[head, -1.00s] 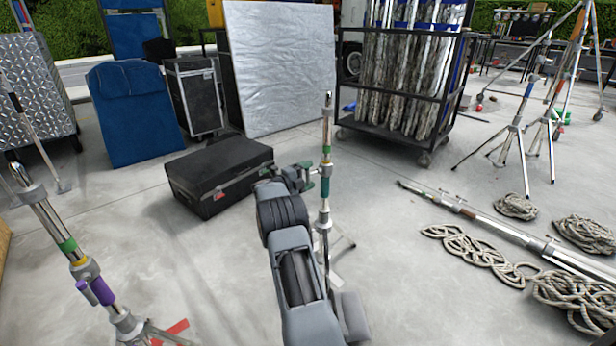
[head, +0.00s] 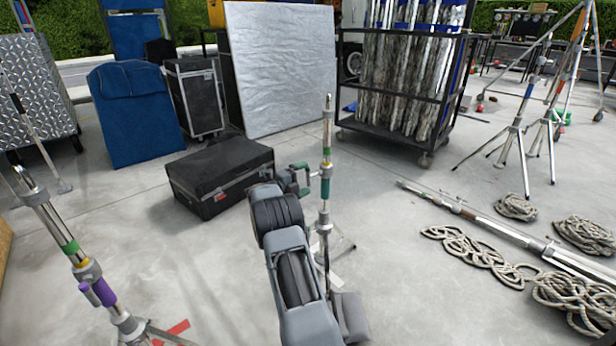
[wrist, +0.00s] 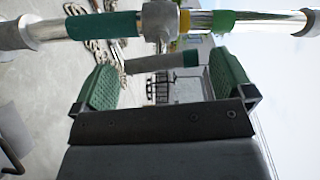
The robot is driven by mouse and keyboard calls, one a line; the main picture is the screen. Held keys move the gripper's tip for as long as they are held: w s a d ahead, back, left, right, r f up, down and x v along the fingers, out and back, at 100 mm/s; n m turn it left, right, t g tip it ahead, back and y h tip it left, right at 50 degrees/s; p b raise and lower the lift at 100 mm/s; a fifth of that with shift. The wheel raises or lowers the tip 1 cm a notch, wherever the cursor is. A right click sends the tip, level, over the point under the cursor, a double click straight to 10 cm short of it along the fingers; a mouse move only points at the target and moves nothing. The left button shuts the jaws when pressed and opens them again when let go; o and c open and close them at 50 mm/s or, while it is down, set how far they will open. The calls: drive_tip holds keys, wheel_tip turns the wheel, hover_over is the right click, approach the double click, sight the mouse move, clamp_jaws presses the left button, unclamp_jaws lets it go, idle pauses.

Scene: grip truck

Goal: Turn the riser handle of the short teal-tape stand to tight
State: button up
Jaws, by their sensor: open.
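The teal-tape stand (head: 326,215) stands upright just right of my gripper in the head view, with a teal band (head: 325,188) below a collar and green tape above. In the wrist view the stand crosses the top sideways, with its teal band (wrist: 105,26) left of the metal collar (wrist: 160,20). The riser handle (wrist: 155,63), a grey bar with a teal end, lies across the space between my green fingers. My gripper (wrist: 165,82) is open, one finger on each side of the handle, with gaps visible. Whether the handle lies at fingertip depth is unclear.
A black case (head: 220,172) lies on the floor left of my gripper. Another stand with purple tape (head: 103,292) is at front left. Rope coils (head: 575,295) and a long metal pole (head: 490,222) lie on the right. A black cart (head: 405,95) stands behind.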

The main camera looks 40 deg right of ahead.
drive_tip(key=w+a+p, duration=0.2)
drive_tip(key=a+p, duration=0.1)
drive_tip(key=a, duration=0.8)
drive_tip(key=shift+a, duration=0.15)
drive_tip(key=w+a+r+n+t+y+p, duration=0.1)
drive_tip(key=w+a+r+n+t+p, duration=0.2)
drive_tip(key=r, duration=0.5)
drive_tip(key=w+a+r+n+t+y+p, duration=0.2)
drive_tip(key=r+n+t+p, duration=0.3)
drive_tip(key=r, duration=0.3)
drive_tip(key=w+a+r+n+t+y+p, duration=0.1)
drive_tip(key=w+a+r+n+t+p, duration=0.15)
drive_tip(key=r+t+p, duration=0.35)
drive_tip(key=s+a+r+n+t+y+p, duration=0.3)
drive_tip(key=a+r+n+y+p, duration=0.55)
drive_tip(key=a+r, duration=0.6)
drive_tip(key=s+a+r+n+g+y+p, duration=0.2)
drive_tip(key=s+a+r+n+y+p, duration=0.15)
drive_tip(key=s+n, duration=0.25)
drive_tip(key=s+a+r+n+g+y+p, duration=0.2)
drive_tip(key=s+a+r+n+y+p, duration=0.15)
drive_tip(key=s+a+n, duration=0.2)
drive_tip(key=s+r+n+g+h+p, duration=0.1)
drive_tip(key=s+n+g+p, duration=0.5)
drive_tip(key=s, duration=1.3)
drive_tip(key=shift+s+a+r+p, duration=0.35)
drive_tip(key=shift+a+r+p, duration=0.1)
drive_tip(key=shift+p, duration=0.8)
drive_tip(key=shift+h, duration=0.25)
